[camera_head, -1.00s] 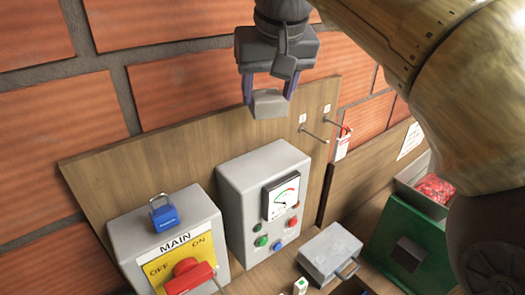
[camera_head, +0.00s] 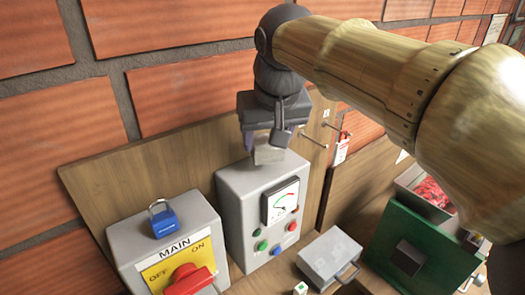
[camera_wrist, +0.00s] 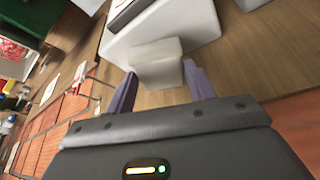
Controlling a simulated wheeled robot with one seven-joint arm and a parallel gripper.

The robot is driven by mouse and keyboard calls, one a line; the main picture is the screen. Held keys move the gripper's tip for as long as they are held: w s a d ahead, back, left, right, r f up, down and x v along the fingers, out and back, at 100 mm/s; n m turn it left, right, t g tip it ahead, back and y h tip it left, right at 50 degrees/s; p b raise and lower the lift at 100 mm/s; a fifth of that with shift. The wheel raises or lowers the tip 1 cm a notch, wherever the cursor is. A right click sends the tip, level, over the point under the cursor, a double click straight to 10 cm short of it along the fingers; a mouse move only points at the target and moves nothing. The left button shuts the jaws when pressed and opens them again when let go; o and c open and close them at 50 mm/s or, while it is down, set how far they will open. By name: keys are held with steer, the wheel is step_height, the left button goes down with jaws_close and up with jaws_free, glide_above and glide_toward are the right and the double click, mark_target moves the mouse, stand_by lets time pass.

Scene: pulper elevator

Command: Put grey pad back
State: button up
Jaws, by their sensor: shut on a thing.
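My gripper (camera_head: 264,144) is shut on a plain grey, block-like pad (camera_head: 269,156). In the head view the pad overlaps the upper rear edge of the grey meter box (camera_head: 238,205); I cannot tell whether they touch. In the wrist view the pad (camera_wrist: 155,62) sits between the two purple fingers of my gripper (camera_wrist: 160,76), with the white-grey box close beyond it. Two metal pegs (camera_head: 313,139) stick out of the wooden backboard (camera_head: 120,190), to the right of my gripper, and both are bare. A small tag (camera_head: 326,115) is above one peg.
A blue padlock (camera_head: 164,222) sits on the MAIN switch box (camera_head: 150,240) with its red handle (camera_head: 189,281). A grey case (camera_head: 328,256) and a green machine (camera_head: 420,240) stand at right. A red-and-white tag (camera_head: 342,148) hangs beyond the pegs.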

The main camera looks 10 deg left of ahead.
mark_target(269, 147)
steer(key=shift+f, duration=1.65)
steer(key=shift+f, duration=0.2)
steer(key=o, duration=0.9)
steer(key=shift+r, duration=0.1)
steer(key=shift+d+r, duration=0.1)
steer(key=shift+r, duration=0.45)
steer(key=b+v, duration=0.1)
steer(key=v, duration=1)
steer(key=shift+s, duration=0.25)
